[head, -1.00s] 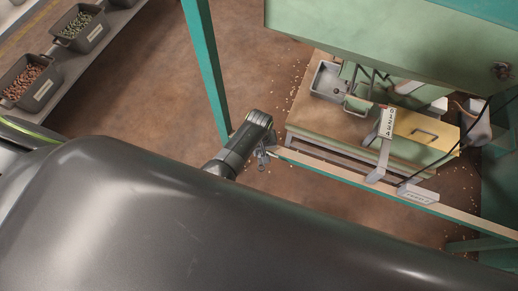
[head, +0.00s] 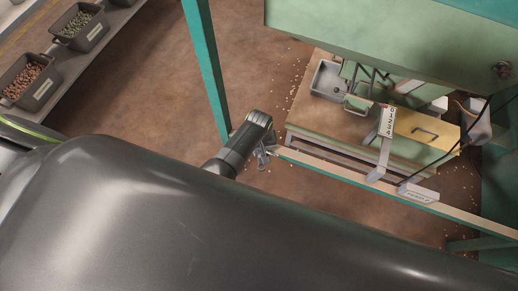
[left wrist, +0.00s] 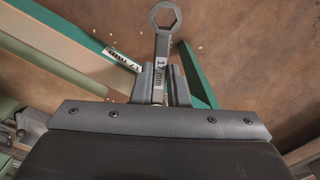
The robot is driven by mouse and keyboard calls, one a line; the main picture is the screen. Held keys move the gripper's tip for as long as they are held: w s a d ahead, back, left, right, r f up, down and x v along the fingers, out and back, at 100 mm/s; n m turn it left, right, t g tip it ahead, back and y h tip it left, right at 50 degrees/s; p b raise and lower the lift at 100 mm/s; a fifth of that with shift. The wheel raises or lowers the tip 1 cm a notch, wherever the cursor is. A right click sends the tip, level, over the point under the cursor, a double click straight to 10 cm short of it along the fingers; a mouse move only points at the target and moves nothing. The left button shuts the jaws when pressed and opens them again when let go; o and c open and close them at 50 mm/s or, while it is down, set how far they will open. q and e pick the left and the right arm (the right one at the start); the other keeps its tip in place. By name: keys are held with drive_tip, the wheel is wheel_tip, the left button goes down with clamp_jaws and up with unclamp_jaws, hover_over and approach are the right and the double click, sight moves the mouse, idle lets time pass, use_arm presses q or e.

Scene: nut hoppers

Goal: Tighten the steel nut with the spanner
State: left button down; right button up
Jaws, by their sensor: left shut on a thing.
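The spanner (left wrist: 162,45) shows in the left wrist view, with a ring end at the top and a "17 mm" label on its handle. My left gripper (left wrist: 159,72) is shut on the handle, and the ring end sticks out beyond the fingertips. In the head view my left gripper (head: 263,158) is small, beside the near-left corner of the green-framed bench, and the spanner is hard to make out there. I cannot make out the steel nut in either view. My right gripper is not in view.
The bench's green post (head: 207,70) and front rail (head: 330,175) are close to my left gripper. A second "17 mm" label (left wrist: 122,60) is on the rail. Hoppers (head: 35,80) stand at far left.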

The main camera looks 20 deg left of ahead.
use_arm(q)
drive_tip(key=shift+f, duration=0.3)
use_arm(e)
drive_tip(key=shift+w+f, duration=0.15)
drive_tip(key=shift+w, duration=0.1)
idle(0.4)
